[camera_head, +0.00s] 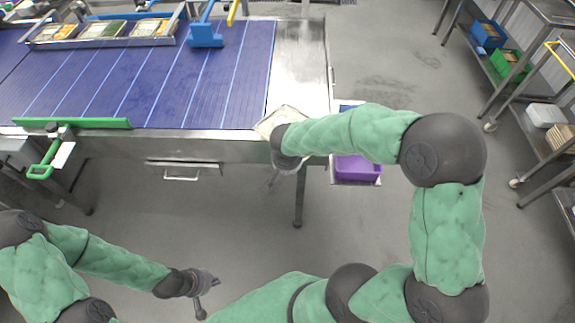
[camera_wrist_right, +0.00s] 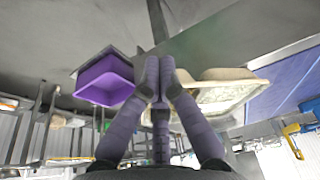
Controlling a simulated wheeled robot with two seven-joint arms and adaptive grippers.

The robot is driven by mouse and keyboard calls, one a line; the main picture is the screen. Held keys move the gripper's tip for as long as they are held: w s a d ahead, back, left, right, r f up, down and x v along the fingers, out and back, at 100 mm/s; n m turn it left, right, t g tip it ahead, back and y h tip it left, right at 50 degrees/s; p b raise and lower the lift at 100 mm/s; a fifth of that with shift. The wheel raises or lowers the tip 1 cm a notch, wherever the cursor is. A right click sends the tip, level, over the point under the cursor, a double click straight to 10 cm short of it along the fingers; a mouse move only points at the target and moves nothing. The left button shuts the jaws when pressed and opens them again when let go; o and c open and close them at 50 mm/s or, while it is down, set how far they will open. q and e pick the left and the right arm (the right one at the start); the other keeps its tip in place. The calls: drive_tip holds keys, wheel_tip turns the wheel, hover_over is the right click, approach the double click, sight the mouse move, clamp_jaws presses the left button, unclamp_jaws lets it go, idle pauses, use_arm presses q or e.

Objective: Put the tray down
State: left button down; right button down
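A cream-coloured tray (camera_head: 283,120) with compartments is at the front edge of the steel end of the conveyor table. In the right wrist view the tray (camera_wrist_right: 205,74) stretches to the right from my fingertips. My right gripper (camera_wrist_right: 160,72) is shut on the tray's near edge. I cannot tell whether the tray touches the steel top. My left gripper (camera_head: 207,292) is open and empty, low over the floor on the left.
A blue ribbed conveyor (camera_head: 150,85) carries a rack of filled trays (camera_head: 105,30) at the back left. Bare steel (camera_head: 300,65) lies to its right. A purple bin (camera_head: 357,170) sits by the table's right side. Shelving (camera_head: 520,80) stands at the far right.

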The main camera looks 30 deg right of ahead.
drive_tip(key=shift+w+d+f+b, duration=0.1)
drive_tip(key=shift+w+d+f, duration=0.4)
drive_tip(key=shift+w, duration=0.2)
drive_tip(key=shift+w+d+f+b, duration=0.15)
drive_tip(key=shift+w+d+f, duration=0.2)
drive_tip(key=shift+w+f, duration=0.3)
drive_tip(key=shift+w+d+f+b, duration=0.1)
drive_tip(key=shift+w+d+f, duration=0.4)
drive_tip(key=shift+w, duration=0.25)
